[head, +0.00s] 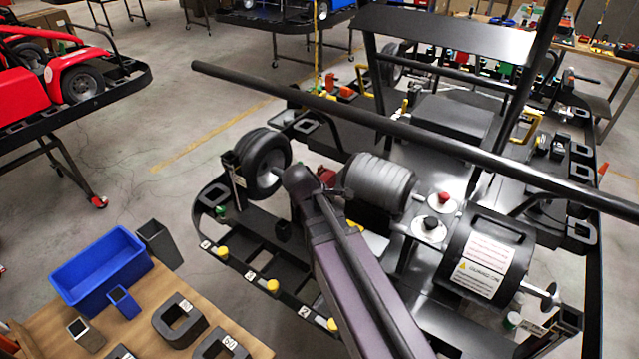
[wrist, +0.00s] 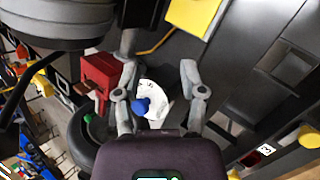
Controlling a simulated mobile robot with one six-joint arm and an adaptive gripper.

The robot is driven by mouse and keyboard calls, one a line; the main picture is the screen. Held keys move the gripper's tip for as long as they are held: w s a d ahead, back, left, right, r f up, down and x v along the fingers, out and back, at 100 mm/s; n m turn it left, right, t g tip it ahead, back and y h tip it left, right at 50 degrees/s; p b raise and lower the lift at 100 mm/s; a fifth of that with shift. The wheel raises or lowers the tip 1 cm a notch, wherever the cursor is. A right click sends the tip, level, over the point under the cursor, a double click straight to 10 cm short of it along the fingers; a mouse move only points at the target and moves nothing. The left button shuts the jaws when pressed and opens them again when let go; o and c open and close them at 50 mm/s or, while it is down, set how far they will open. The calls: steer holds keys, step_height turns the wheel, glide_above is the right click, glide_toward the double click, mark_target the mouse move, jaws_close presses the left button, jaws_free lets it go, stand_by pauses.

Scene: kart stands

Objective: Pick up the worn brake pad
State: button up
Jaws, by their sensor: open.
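My gripper (wrist: 158,72) is open in the wrist view, a finger on each side, with nothing held between them. A red block (wrist: 98,75) lies just left of the left finger; a small part of red (head: 326,176) also shows beside my wrist in the head view. A white plate with a blue knob (wrist: 143,105) shows between the fingers, farther down. I cannot make out the worn brake pad with certainty in either view. In the head view my arm hides the gripper and the area below it.
A long black bar (head: 430,143) crosses above. A wooden table with a blue bin (head: 100,272) stands at lower left.

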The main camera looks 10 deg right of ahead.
steer(key=w+a+r+n+t+h+b, duration=0.2)
steer(key=w+a+n+t+b, duration=0.3)
steer(key=w+a+n, duration=0.4)
steer(key=n+t+h, duration=0.1)
steer(key=n, duration=0.4)
steer(key=shift+w+r+h, duration=0.25)
steer(key=shift+h, duration=0.05)
steer(key=b, duration=0.3)
glide_toward(320, 175)
steer(key=w+d, duration=0.1)
steer(key=w, duration=0.1)
steer(key=shift+w+d+r, duration=0.25)
steer(key=shift+w+d, duration=0.35)
steer(key=shift+d, duration=0.15)
steer(key=shift+b+x, duration=1.05)
steer(key=shift+x, duration=1.5)
